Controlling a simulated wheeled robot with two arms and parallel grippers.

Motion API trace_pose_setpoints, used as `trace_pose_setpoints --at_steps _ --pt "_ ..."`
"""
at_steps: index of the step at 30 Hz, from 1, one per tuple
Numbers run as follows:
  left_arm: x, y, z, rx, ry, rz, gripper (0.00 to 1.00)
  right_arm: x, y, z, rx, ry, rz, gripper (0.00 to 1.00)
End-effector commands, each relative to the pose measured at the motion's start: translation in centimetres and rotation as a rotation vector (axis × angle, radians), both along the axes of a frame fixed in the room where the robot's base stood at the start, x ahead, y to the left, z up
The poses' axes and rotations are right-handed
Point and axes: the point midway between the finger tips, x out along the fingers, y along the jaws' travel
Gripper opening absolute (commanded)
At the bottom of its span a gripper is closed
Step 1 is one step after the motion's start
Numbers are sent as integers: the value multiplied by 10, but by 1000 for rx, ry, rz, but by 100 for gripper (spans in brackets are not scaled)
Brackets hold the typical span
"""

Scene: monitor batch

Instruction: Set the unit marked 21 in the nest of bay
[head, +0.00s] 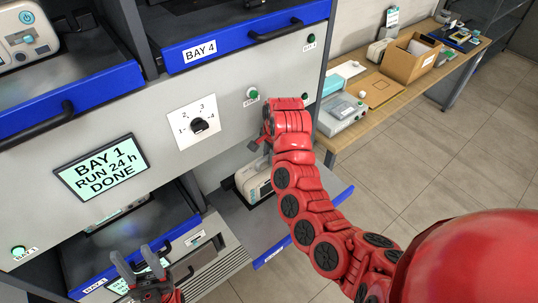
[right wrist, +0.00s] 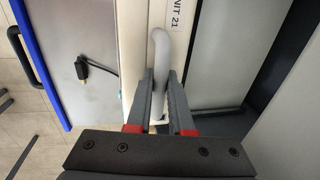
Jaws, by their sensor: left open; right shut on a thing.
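The unit marked 21 (right wrist: 131,40) shows close up in the right wrist view, with part of its label (right wrist: 174,14) readable. My right gripper (right wrist: 161,80) is shut on its pale curved handle (right wrist: 162,45). In the head view a white unit (head: 254,181) sits low behind my right arm, at an open bay, partly hidden by the wrist. Whether it touches the shelf under it I cannot tell. My left gripper (head: 131,256) is open and empty, in front of the blue Bay 1 front (head: 96,285). The bay's nest is not clearly visible.
A screen (head: 101,167) reads BAY 1 RUN 24 h DONE, beside a dial (head: 198,125) numbered 1 to 4. The Bay 4 drawer (head: 245,35) is above. A wooden bench (head: 400,100) with a cardboard box (head: 411,58) stands right. Floor between is clear.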

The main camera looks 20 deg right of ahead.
Motion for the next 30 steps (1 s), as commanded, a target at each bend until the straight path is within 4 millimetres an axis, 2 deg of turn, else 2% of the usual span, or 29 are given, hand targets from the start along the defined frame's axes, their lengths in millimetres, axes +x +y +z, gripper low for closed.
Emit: trace_pose_setpoints --at_steps 1,2,6,16,19,23,24,28,30 --pt "0 0 -2 0 0 0 50 1 0 -2 0 -3 0 0" --pt "0 0 -1 0 0 0 50 0 0 -1 0 -2 0 25" --pt "0 0 -1 0 0 0 50 0 0 -1 0 -1 0 49" --pt "0 0 2 0 0 0 50 0 0 2 0 0 0 49" --pt "0 0 -5 0 0 0 50 0 -1 8 -2 -4 -1 49" --pt "0 0 -14 0 0 0 50 -5 -3 32 1 -7 -2 49" --pt "0 0 -6 0 1 0 50 -7 -4 41 4 0 -3 49" --pt "0 0 2 0 0 0 50 -11 -5 62 3 1 0 49" --pt "0 0 23 0 0 0 50 -14 -4 85 4 2 0 49"
